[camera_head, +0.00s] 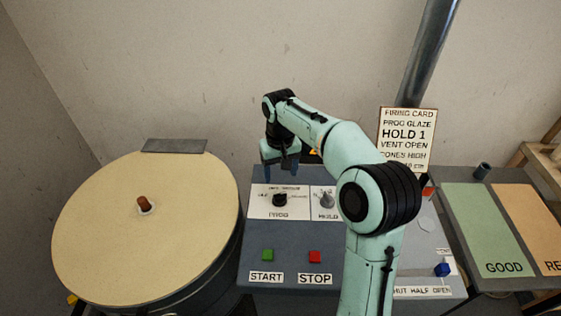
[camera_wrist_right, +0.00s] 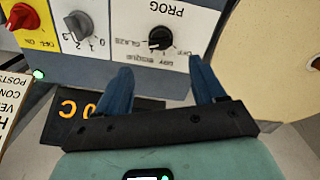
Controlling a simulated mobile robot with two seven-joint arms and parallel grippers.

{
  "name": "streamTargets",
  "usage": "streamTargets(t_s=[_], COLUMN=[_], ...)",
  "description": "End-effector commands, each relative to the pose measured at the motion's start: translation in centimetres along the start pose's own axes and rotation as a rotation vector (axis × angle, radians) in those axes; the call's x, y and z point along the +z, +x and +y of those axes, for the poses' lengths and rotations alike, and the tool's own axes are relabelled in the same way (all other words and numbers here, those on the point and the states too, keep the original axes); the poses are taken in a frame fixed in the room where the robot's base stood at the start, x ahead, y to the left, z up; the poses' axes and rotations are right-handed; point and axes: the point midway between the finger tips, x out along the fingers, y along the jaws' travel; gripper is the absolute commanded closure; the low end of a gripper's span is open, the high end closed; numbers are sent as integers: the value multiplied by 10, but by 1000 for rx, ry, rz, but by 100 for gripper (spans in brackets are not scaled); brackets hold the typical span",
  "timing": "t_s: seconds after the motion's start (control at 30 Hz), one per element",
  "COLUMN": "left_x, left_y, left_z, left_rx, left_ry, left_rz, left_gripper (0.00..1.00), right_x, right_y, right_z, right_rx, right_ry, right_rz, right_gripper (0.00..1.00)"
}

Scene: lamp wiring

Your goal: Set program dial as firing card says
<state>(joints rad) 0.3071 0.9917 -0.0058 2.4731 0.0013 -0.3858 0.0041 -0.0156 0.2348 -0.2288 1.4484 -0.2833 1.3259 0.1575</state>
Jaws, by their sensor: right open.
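The program dial (camera_head: 280,200), a black knob on a white plate marked PROG, sits on the grey control panel. It also shows upside down in the right wrist view (camera_wrist_right: 160,38), with OFF, DRY, BISQUE and GLAZE around it. I cannot tell surely which word its pointer faces. The firing card (camera_head: 407,140) reads PROG GLAZE, HOLD 1, VENT OPEN; its last line is partly hidden. My right gripper (camera_head: 281,168) is open and empty above and behind the dial, apart from it. In the right wrist view its fingers (camera_wrist_right: 160,78) point toward the dial. My left gripper is out of view.
The HOLD dial (camera_head: 326,200) is right of the PROG dial, partly beside my arm. Green START (camera_head: 267,255) and red STOP (camera_head: 314,256) buttons are in front. A blue knob (camera_head: 442,269) is at right. The round kiln lid (camera_head: 95,225) stands left. My right arm covers the panel's middle.

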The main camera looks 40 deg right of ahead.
Motion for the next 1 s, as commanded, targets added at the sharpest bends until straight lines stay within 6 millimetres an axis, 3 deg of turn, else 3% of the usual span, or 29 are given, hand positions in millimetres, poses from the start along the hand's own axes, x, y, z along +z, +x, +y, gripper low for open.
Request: streamTargets(t_s=[0.1, 0.3, 1.0], left_x=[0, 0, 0], left_y=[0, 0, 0], left_z=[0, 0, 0], left_rx=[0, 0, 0], left_ry=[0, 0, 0], left_rz=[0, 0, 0], left_gripper=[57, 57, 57], right_x=[0, 1, 1], right_y=[-18, -30, -30], right_z=[0, 0, 0], right_rx=[0, 1, 1], right_ry=[0, 0, 0], right_rz=[1, -2, -2], right_gripper=[31, 31, 31])
